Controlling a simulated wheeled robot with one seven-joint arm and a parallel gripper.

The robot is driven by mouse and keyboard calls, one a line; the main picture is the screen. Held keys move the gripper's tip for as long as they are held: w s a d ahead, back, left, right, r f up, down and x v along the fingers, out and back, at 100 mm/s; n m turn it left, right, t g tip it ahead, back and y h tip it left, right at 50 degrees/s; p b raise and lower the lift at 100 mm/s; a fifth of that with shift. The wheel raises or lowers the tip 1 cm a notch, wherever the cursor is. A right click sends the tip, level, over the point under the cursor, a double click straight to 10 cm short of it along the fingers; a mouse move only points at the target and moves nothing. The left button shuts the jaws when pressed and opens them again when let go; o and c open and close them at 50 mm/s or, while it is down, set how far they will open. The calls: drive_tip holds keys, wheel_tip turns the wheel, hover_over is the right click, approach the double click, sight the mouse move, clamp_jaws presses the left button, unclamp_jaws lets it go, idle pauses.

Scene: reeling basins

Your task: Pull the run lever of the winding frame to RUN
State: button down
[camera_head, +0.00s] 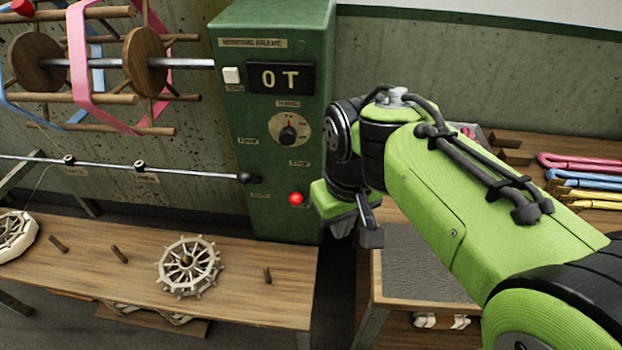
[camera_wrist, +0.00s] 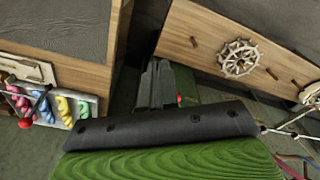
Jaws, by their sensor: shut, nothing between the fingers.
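The winding frame is a green cabinet (camera_head: 246,120) with a display reading "0 T", a dial and a white button. A red ball (camera_head: 296,199), which looks like the run lever's knob, sits low on its front. A small red spot shows beside my fingers in the wrist view (camera_wrist: 180,99), probably the same knob. The lever's shaft and setting cannot be made out. My gripper (camera_head: 342,231) is to the right of and below the red ball, apart from it in the head view. Its fingers (camera_wrist: 156,84) are together and empty.
A wooden bench (camera_head: 110,262) with pegs and a spoked wheel (camera_head: 188,266) stands at the left. A rod (camera_head: 130,167) runs to the cabinet below a wooden reel (camera_head: 146,62). A second table (camera_head: 440,298) stands at the right. A tray (camera_wrist: 84,122) holds coloured skeins.

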drive_tip(key=w+a+f+n+g+y+b, duration=0.2)
drive_tip(key=w+a+f+g+y, duration=0.1)
drive_tip(key=w+a+f, duration=0.3)
drive_tip(key=n+g+y+b, duration=0.15)
drive_tip(key=y+b, duration=0.25)
drive_tip(key=y, duration=0.5)
approach(298, 199)
drive_tip(key=s+a, duration=0.1)
drive_tip(key=a, duration=0.2)
drive_tip(key=w+d+f+m+t+y, duration=0.1)
drive_tip(key=w+d+f+y, duration=0.2)
drive_tip(key=d, duration=0.5)
drive_tip(key=shift+w+f+m+y+b, duration=0.15)
drive_tip(key=shift+f+m+y+b, duration=0.1)
drive_tip(key=shift+m+y+b, duration=0.25)
drive_tip(key=shift+t, duration=0.25)
drive_tip(key=s+a+f+b, duration=0.1)
drive_tip(key=a+b, duration=0.2)
drive_tip(key=a, duration=0.6)
drive_tip(key=shift+a, duration=0.35)
drive_tip(key=shift+s+f+n, duration=0.2)
drive_tip(key=shift+s+n, duration=0.05)
